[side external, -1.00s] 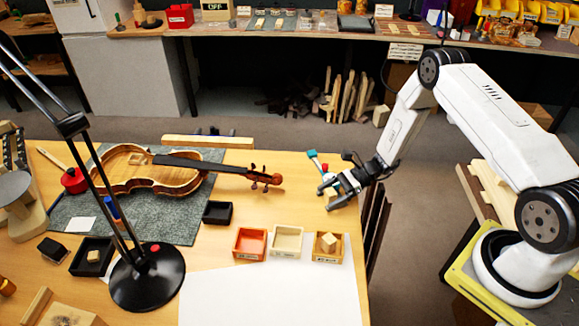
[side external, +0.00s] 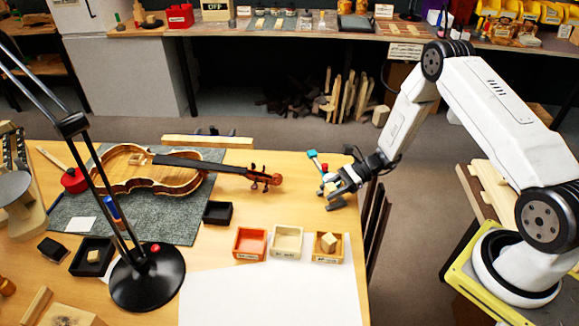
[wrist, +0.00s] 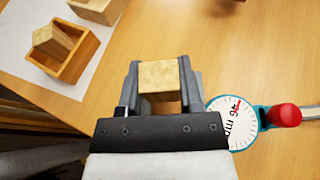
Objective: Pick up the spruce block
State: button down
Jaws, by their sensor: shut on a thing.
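The spruce block (wrist: 159,77) is a pale wooden cube between the two fingers of my gripper (wrist: 160,82) in the wrist view. The fingers are shut on its two sides. In the side external view my gripper (side external: 335,191) is low over the right edge of the bench, and the block is mostly hidden by the fingers there. I cannot tell whether the block touches the bench top.
A teal dial gauge (wrist: 233,121) with a red knob lies right beside my gripper. A wooden tray (side external: 327,248) holds another block; a cream tray (side external: 286,242) and an orange tray (side external: 250,243) stand left of it. The violin (side external: 160,170) lies further left.

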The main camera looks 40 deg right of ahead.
jog(key=s+a+r, duration=0.1)
jog(key=s+r, duration=1)
jog(key=s, duration=0.3)
jog(key=shift+w+r, duration=0.1)
jog(key=shift+w, duration=0.05)
dwell(0.5)
jog(key=w+a+r+m+t+h, duration=0.1)
jog(key=w+r+m+t+h, duration=0.2)
jog(key=w, duration=0.4)
jog(key=w+a+r+m+t+h, duration=0.1)
jog(key=w+r+m+t+h, duration=0.2)
jog(key=w, duration=0.4)
jog(key=shift+a+r+m+t, duration=0.4)
jog(key=shift+r+m+t, duration=0.2)
jog(key=shift+r+m, duration=0.5)
